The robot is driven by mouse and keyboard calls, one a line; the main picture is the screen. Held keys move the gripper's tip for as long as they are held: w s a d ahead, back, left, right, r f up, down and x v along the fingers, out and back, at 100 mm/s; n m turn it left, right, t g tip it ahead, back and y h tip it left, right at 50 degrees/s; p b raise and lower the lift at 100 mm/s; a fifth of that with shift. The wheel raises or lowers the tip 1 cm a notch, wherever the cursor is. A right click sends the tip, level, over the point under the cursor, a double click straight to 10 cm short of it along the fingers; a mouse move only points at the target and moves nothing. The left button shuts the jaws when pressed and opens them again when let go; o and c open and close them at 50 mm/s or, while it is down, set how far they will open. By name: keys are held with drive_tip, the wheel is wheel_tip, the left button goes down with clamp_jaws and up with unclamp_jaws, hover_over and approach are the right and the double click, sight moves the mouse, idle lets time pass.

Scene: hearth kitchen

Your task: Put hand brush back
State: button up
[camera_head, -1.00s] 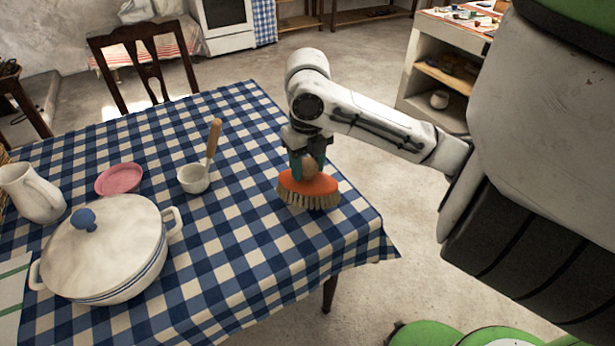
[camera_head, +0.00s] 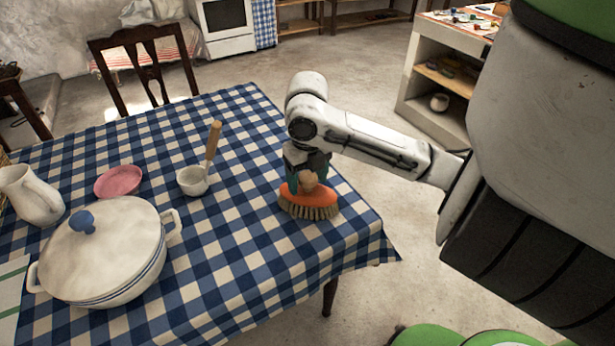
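The hand brush (camera_head: 312,201) has an orange body, pale bristles and a round wooden knob. It is at the right part of the checked table, bristles down, at or just above the cloth; I cannot tell whether they touch. My gripper (camera_head: 306,180) points down over the brush, with its teal fingers on either side of the knob. The fingers look closed around the knob, and the arm partly hides its top.
The table with its blue checked cloth (camera_head: 255,262) holds a lidded white pot (camera_head: 105,255), a white jug (camera_head: 33,195), a pink dish (camera_head: 118,181) and a small cup (camera_head: 193,181) with a wooden-handled tool. A chair (camera_head: 150,70) stands behind. Cloth around the brush is clear.

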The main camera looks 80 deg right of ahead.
wheel_tip(320, 180, up, 12)
drive_tip(key=p, duration=0.2)
drive_tip(key=shift+r, duration=0.15)
idle(0.4)
